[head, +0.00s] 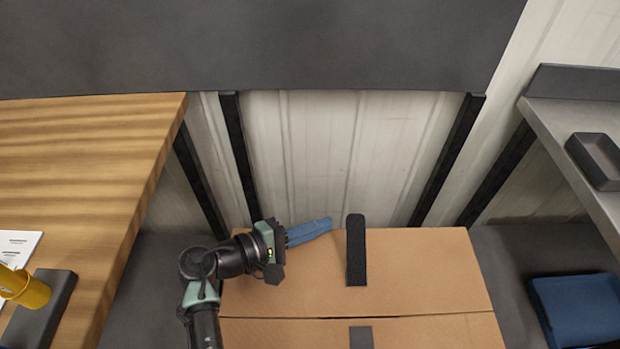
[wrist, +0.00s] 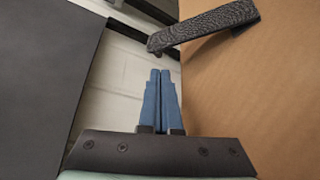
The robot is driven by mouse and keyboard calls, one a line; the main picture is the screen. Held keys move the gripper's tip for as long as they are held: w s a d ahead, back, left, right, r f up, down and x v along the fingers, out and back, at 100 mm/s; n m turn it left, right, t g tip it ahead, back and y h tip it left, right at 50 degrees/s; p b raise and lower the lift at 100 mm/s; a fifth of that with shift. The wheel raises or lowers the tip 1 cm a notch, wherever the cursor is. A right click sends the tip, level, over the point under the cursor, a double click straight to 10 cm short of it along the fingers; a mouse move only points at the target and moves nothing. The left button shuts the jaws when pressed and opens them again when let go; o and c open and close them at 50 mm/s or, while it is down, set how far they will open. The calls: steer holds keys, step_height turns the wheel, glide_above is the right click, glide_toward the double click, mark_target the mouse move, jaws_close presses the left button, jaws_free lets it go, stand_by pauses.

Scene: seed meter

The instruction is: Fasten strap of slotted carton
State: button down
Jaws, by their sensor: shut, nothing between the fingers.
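The cardboard carton (head: 270,297) stands low in front of me, with a dark slot line across its top; its brown board fills the right of the wrist view (wrist: 262,95). A dark textured strap (head: 356,250) rises at the carton's far edge and lies toward the slot. In the wrist view the strap (wrist: 205,25) sticks out past the carton edge. A dark patch (head: 361,337) lies on the near flap, in line with the strap and apart from it. My gripper (head: 329,224) has blue fingers, shut and empty, just left of the strap. The wrist view shows the fingertips (wrist: 160,72) below the strap, apart from it.
A wooden table (head: 90,170) with a yellow object (head: 25,288) is at the left. A grey shelf (head: 570,115) with a dark tray (head: 597,160) is at the right, above a blue bin (head: 578,310). A dark panel (head: 250,45) overhangs the back.

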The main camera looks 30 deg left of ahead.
steer(key=x, duration=0.6)
steer(key=shift+b, duration=0.35)
steer(key=shift+s+r, duration=0.1)
steer(key=shift+r, duration=0.05)
